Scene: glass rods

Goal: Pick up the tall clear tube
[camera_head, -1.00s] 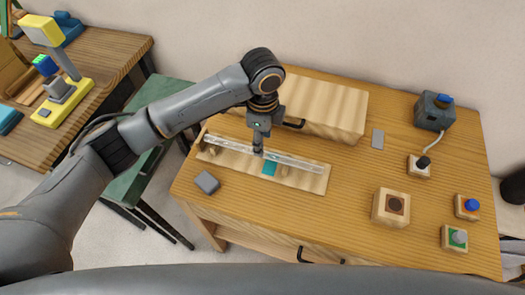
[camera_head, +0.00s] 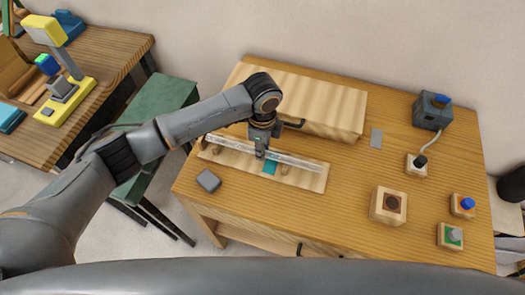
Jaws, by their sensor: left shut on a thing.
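The tall clear tube (camera_head: 300,161) lies lengthwise over a pale wooden rack (camera_head: 314,181) on the desk. It looks like a long, pale, see-through rod. My left gripper (camera_head: 261,155) reaches down from above and is shut on the tube near its middle, just left of a teal patch (camera_head: 270,168) on the rack. The fingers hide a short part of the tube. I cannot tell whether the tube is touching the rack or slightly above it. My right gripper is not in view.
A wooden box (camera_head: 310,105) with a dark handle stands behind the rack. A grey block (camera_head: 208,181) lies in front left. A grey device (camera_head: 432,111) is at the back right.

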